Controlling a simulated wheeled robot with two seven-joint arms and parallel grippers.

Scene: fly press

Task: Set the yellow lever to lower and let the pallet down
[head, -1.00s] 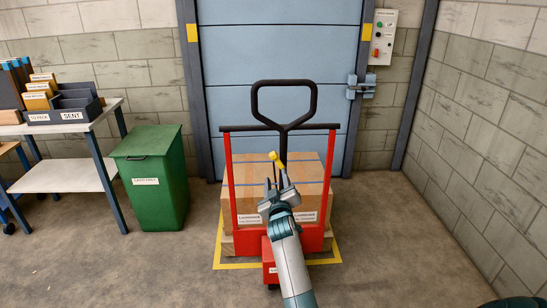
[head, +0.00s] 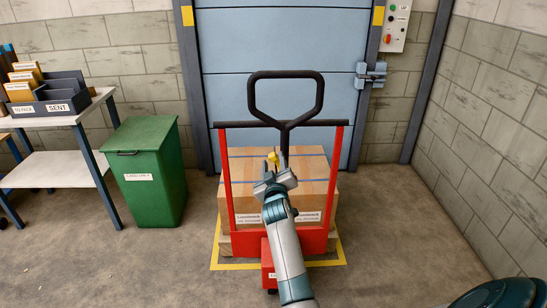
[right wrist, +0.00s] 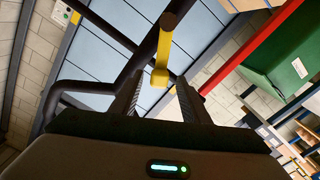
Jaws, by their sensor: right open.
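The yellow lever (head: 272,157) is on the red pallet truck (head: 224,190), below its black loop handle (head: 252,98). My right gripper (head: 277,165) is at the lever, with its fingers pointing away from me. In the right wrist view the fingers (right wrist: 159,78) are open and apart. The yellow lever (right wrist: 161,58) shows between them near the tips, hanging from a dark bar; I cannot tell whether a finger touches it. The pallet (head: 228,243) carries cartons (head: 309,170) and stands inside a yellow floor outline. Whether it touches the floor is unclear. My left gripper is out of view.
A blue door (head: 280,45) with a latch (head: 371,75) is behind the truck. A control box (head: 395,27) hangs right of it. A green bin (head: 150,175) and a table with trays (head: 62,98) stand left. Floor right of the truck is clear.

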